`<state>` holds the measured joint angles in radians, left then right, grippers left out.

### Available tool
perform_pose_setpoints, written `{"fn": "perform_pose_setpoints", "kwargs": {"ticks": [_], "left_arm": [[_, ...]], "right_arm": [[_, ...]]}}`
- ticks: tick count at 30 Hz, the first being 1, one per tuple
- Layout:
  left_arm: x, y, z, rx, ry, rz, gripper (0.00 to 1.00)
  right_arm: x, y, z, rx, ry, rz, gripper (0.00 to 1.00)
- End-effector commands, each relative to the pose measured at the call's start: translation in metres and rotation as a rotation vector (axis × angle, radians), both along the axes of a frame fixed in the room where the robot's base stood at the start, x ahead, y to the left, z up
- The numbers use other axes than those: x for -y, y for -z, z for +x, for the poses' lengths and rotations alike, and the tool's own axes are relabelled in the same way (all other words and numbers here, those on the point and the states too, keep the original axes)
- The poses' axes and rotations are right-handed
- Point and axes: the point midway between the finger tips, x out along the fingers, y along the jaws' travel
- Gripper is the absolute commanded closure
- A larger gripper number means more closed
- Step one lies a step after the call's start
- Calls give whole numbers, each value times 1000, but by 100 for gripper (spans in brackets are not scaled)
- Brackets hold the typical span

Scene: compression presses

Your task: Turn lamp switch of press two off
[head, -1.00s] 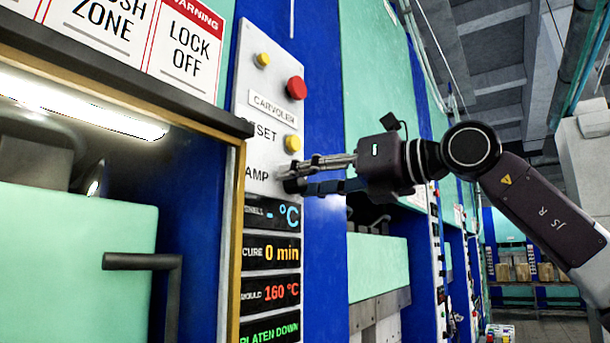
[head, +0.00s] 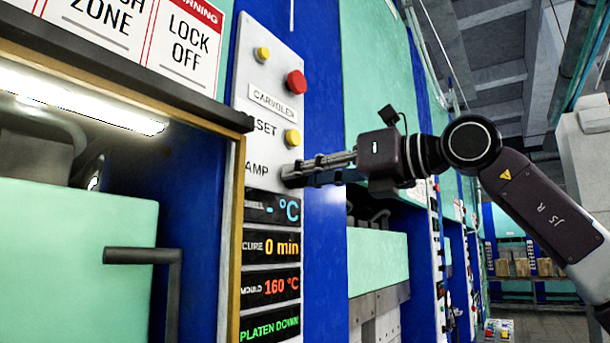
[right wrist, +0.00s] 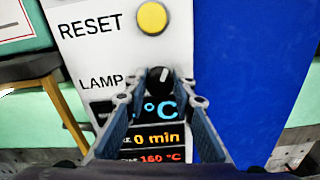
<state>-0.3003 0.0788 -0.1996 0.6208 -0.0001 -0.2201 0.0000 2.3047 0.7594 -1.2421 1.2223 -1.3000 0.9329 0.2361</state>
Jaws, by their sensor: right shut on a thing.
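The lamp switch (right wrist: 160,78) is a small black knob with a white pointer mark, beside the word LAMP on the white panel (head: 268,95). In the right wrist view the pointer stands nearly upright, tilted slightly. My right gripper (head: 292,174) reaches the panel from the right. In the right wrist view its fingertips (right wrist: 160,86) stand on both sides of the knob, shut on it. The lamp tube (head: 85,103) inside the press is lit. My left gripper is not in view.
A yellow RESET button (head: 292,138) sits just above the switch, with a red button (head: 296,82) higher up. Displays (head: 272,245) lie below it. A dark press handle (head: 145,260) juts out at left. The blue column (head: 322,240) right of the panel is bare.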

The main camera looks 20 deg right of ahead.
Motion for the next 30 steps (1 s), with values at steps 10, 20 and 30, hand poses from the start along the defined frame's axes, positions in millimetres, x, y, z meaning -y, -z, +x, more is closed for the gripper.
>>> {"fn": "perform_pose_setpoints", "kwargs": {"ticks": [10, 20, 30], "left_arm": [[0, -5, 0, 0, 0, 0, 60], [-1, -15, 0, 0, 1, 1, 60], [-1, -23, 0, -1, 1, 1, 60]], "right_arm": [[-1, 0, 0, 177, -1, -228, 100], [-2, -1, -1, 366, -1, -471, 100], [-2, 0, -2, 518, 0, -664, 100]]}}
